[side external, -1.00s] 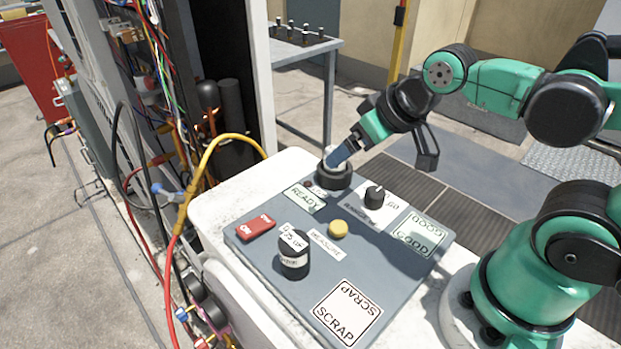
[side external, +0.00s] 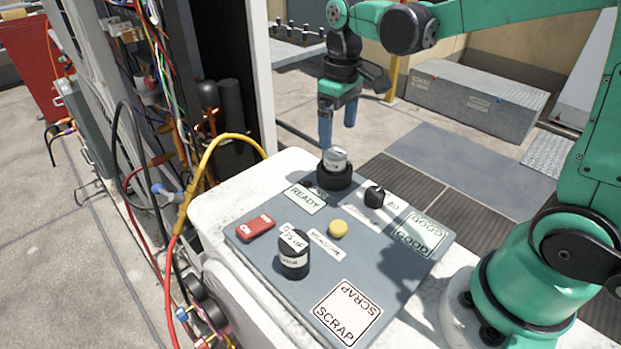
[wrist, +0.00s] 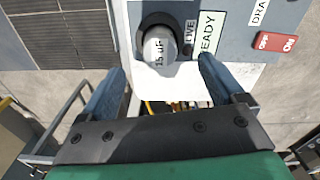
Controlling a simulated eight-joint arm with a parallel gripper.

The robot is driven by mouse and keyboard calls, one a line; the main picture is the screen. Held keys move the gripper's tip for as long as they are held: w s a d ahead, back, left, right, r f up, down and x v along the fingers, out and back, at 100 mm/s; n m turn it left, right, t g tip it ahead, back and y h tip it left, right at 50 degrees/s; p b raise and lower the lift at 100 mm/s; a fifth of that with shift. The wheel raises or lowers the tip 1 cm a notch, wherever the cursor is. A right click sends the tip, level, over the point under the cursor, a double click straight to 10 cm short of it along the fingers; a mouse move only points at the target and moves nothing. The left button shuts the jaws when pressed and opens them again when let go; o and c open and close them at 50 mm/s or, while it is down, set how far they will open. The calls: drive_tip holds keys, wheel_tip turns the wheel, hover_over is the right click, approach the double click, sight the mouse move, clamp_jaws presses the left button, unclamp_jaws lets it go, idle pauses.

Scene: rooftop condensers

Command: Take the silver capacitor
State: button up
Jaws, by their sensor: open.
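The silver capacitor (side external: 335,158) stands upright in a black round socket (side external: 333,177) at the back of the grey panel. In the wrist view its silver top (wrist: 159,47) carries a label reading "15 uF". My gripper (side external: 338,138) is open and empty, pointing down just above the capacitor. In the wrist view its two blue fingers (wrist: 157,72) are spread wide, with the capacitor ahead of and between their tips. I see no contact.
READY, GOOD (side external: 421,238) and SCRAP (side external: 346,311) areas are bare. Wires and hoses (side external: 205,165) hang at left.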

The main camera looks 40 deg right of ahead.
sight(337, 151)
drive_tip(key=shift+f, duration=2.85)
clamp_jaws()
